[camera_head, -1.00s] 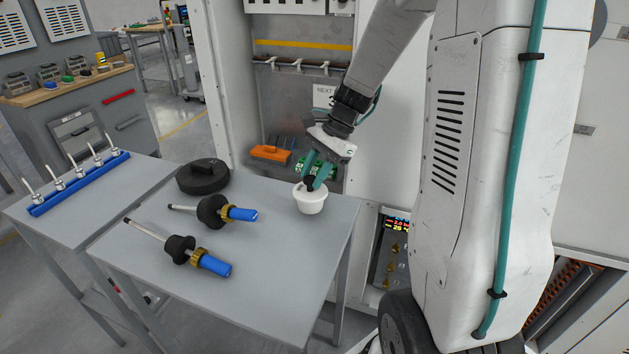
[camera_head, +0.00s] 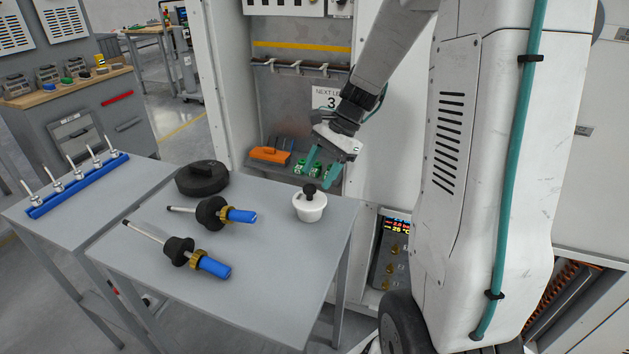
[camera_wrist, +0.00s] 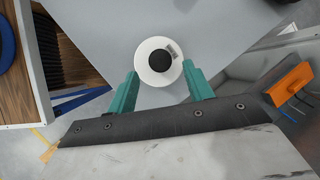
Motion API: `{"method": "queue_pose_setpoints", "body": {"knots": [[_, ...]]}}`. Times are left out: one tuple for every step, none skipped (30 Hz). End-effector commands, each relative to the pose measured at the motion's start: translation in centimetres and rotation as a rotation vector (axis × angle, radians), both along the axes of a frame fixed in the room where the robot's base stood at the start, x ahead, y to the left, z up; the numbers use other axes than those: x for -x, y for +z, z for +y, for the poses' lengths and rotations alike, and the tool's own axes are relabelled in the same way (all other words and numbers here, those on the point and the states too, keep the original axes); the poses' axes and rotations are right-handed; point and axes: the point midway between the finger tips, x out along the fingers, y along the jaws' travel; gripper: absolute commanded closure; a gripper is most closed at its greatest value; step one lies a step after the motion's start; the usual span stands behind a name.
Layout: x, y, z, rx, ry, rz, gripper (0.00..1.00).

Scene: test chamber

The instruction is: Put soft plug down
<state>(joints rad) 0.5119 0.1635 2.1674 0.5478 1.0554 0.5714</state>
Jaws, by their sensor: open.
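The soft plug (camera_head: 310,207) is a white cup-shaped body with a black knob on top. It stands upright on the grey table (camera_head: 262,285) near its right back corner. It also shows from above in the wrist view (camera_wrist: 159,60), its black knob in the middle. My gripper (camera_head: 320,167) has teal fingers, is open and empty, and is just above and behind the plug, apart from it. In the wrist view my gripper's fingertips (camera_wrist: 162,76) are spread, one at each side of the plug's near edge.
Two blue-handled tools (camera_head: 205,265) (camera_head: 238,215) and a black round disc (camera_head: 202,177) lie on the table left of the plug. A blue rack with several pins (camera_head: 78,186) stands on the left table. An open cabinet with an orange item (camera_head: 270,155) is behind. The table's front is clear.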

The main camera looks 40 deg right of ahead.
Motion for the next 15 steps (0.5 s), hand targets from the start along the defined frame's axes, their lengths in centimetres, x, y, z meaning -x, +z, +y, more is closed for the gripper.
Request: {"method": "queue_pose_setpoints", "body": {"knots": [[0.0, 1.0, -0.6, 0.002, -0.001, -0.004, 0.49], [0.1, 1.7, -1.0, 0.002, -0.001, -0.004, 0.49], [0.2, 2.5, -1.4, 0.003, -0.002, -0.004, 0.49], [0.2, 3.0, -1.7, 0.002, -0.001, -0.004, 0.49], [0.3, 3.6, -2.0, 0.002, -0.001, -0.004, 0.49], [0.3, 4.3, -2.3, 0.002, -0.001, -0.004, 0.49], [0.4, 4.7, -2.6, 0.003, -0.001, -0.003, 0.49], [0.5, 5.2, -2.8, 0.003, -0.001, -0.002, 0.49], [0.5, 5.7, -3.1, 0.002, -0.002, -0.003, 0.49], [0.6, 6.1, -3.3, 0.001, -0.002, -0.003, 0.49], [0.6, 6.4, -3.5, 0.002, -0.001, -0.002, 0.49], [0.6, 6.7, -3.6, 0.001, -0.001, -0.002, 0.49], [0.7, 7.0, -3.7, 0.000, 0.000, -0.001, 0.49], [0.7, 7.1, -3.8, 0.001, 0.001, -0.001, 0.49], [0.8, 7.4, -3.7, 0.004, 0.007, -0.003, 0.49]]}}
